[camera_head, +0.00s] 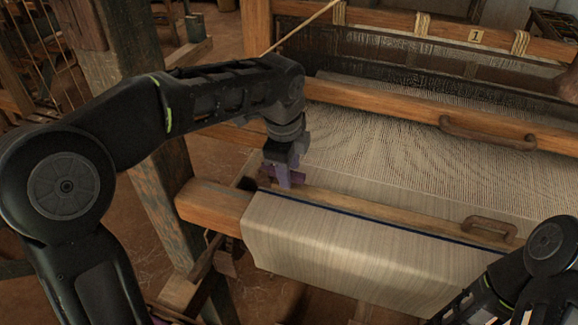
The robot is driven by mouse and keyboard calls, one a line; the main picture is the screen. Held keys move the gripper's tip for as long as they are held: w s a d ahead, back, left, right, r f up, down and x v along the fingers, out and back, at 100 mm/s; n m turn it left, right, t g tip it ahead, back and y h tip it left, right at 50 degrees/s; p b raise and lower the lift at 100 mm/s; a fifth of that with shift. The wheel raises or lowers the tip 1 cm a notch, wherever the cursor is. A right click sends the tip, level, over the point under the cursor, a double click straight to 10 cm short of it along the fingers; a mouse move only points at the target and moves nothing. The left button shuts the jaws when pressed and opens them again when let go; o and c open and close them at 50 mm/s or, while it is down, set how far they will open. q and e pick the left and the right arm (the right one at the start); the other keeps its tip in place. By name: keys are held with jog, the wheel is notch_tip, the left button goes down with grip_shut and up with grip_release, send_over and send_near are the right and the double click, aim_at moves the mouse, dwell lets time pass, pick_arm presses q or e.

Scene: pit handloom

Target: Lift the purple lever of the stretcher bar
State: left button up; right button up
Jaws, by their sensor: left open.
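My left gripper (284,178) points down over the left end of the wooden front beam (208,205), at the left edge of the woven cloth (330,245). It is open, but the gap between its fingers is hard to see. Small purple parts (271,172) show right at its fingertips; they look like the purple lever, mostly hidden by the gripper. I cannot tell whether the fingers touch it.
A wooden beater beam (400,108) with a curved handle (487,132) crosses behind the gripper. Another wooden handle (490,228) sits near the cloth's right part. A thick wooden post (160,200) stands close behind my left arm. Warp threads (400,150) stretch across the loom.

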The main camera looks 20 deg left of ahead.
pick_arm(q)
jog(key=shift+c, duration=0.2)
grip_shut()
dwell(1.2)
